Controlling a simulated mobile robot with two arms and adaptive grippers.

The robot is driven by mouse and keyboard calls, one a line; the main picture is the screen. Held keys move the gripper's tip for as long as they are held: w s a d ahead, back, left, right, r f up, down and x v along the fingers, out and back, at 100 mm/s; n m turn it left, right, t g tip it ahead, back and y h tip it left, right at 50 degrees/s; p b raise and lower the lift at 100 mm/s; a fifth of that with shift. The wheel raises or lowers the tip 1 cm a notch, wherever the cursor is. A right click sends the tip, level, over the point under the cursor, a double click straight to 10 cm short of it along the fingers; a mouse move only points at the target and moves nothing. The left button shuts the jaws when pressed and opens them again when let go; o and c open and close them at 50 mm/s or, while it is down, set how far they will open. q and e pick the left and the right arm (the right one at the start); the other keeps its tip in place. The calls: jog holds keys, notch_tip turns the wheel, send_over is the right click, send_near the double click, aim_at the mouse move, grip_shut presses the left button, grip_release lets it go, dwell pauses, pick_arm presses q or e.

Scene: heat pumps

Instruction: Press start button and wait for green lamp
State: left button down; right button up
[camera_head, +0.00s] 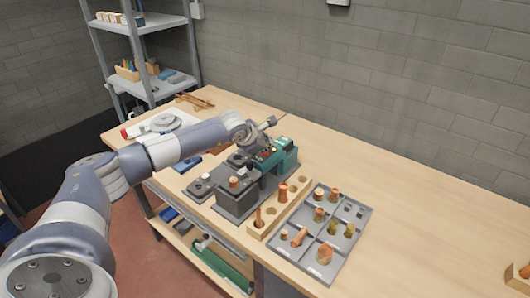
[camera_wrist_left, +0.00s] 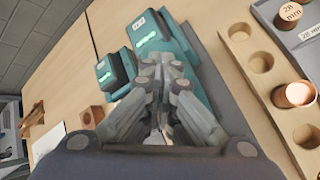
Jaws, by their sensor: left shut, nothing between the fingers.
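A teal machine (camera_head: 287,155) stands on a grey base on the workbench. In the left wrist view the teal housing (camera_wrist_left: 178,45) has a small top panel with a bright green mark, and a smaller teal block (camera_wrist_left: 112,78) beside it also shows green marks. My left gripper (camera_head: 268,148) is over the machine, fingers pointing down at it. In the left wrist view the fingers (camera_wrist_left: 160,62) are together and empty, close to the teal housing; contact cannot be told. No start button can be made out; the fingers cover part of the machine. My right gripper is not in view.
A wooden holder (camera_head: 258,232) with copper pieces and a grey compartment tray (camera_head: 348,238) with several fittings lie right of the machine. A grey block (camera_head: 233,203) stands in front. A metal shelf (camera_head: 140,25) is at the back left. The bench's far right is mostly clear.

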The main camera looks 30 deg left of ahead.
aim_at(267, 153)
pick_arm(q)
jog(key=shift+r, duration=0.75)
jog(key=shift+r+p, duration=1.25)
jog(key=shift+r, duration=1.3)
